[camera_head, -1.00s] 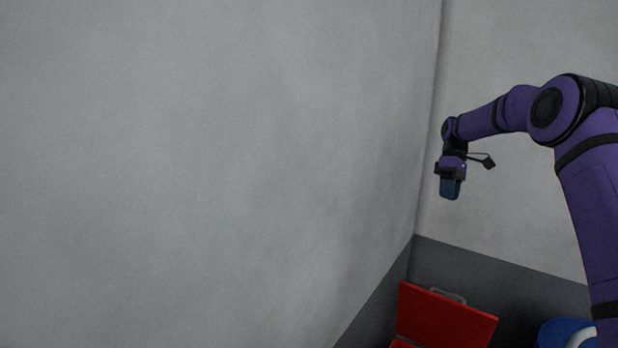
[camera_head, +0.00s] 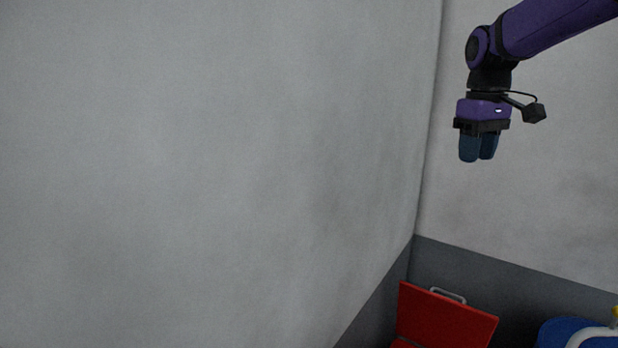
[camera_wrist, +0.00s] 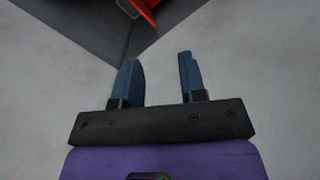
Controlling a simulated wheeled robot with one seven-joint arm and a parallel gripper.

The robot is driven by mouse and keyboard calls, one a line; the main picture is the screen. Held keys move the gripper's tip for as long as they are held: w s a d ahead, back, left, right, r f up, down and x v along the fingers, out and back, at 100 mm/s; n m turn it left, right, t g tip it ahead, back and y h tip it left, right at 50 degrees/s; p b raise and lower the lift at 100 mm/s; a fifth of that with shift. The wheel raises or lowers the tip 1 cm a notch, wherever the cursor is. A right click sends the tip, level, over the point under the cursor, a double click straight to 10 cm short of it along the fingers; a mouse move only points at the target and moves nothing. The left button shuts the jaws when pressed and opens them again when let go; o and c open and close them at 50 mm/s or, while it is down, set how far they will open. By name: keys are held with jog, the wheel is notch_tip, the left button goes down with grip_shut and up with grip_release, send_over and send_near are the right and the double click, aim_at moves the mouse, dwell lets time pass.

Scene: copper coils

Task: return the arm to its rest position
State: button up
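My gripper (camera_head: 479,158) hangs in the air at the upper right of the head view, fingers pointing down, in front of the pale wall. Its two blue fingers also show in the wrist view (camera_wrist: 160,75), standing apart with nothing between them. My purple arm reaches in from the upper right edge; the rest of it is out of the picture.
A red case (camera_head: 440,320) with a grey handle stands low against the dark wall band (camera_head: 500,275); a red part shows at the wrist view's top (camera_wrist: 142,8). A blue object (camera_head: 565,334) is at lower right. The space around my gripper looks clear.

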jog(key=s+f+m+t, duration=0.2)
jog(key=s, duration=1.1)
jog(key=s+a+f+m+t, duration=0.1)
jog(key=s+f+m+t, duration=0.1)
jog(key=s, duration=1.1)
jog(key=shift+s+a+f+m+t, duration=0.2)
jog(key=shift+m+t, duration=0.1)
jog(key=shift+t, duration=0.4)
